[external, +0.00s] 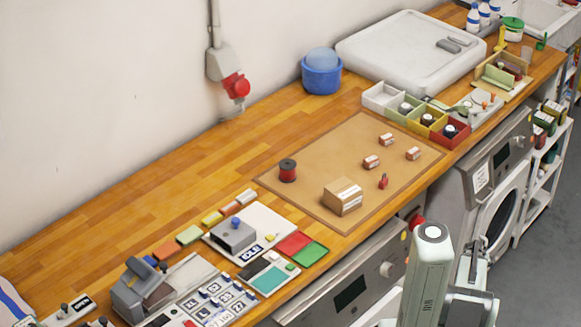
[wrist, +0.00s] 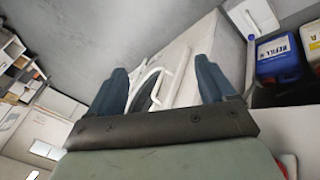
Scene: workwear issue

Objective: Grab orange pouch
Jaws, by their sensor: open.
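A flat orange piece (external: 167,249), which looks like the orange pouch, lies on the wooden worktop at the left. In the external view my arm is at the lower right, in front of the worktop and far from the orange piece. The pouch does not show in the wrist view.
A grey device (external: 233,235) on a white board and a grey stamping machine (external: 140,290) stand near the orange piece. A brown mat (external: 320,165) holds several small boxes and a red spool (external: 288,170). Bare worktop (external: 130,215) lies behind the row.

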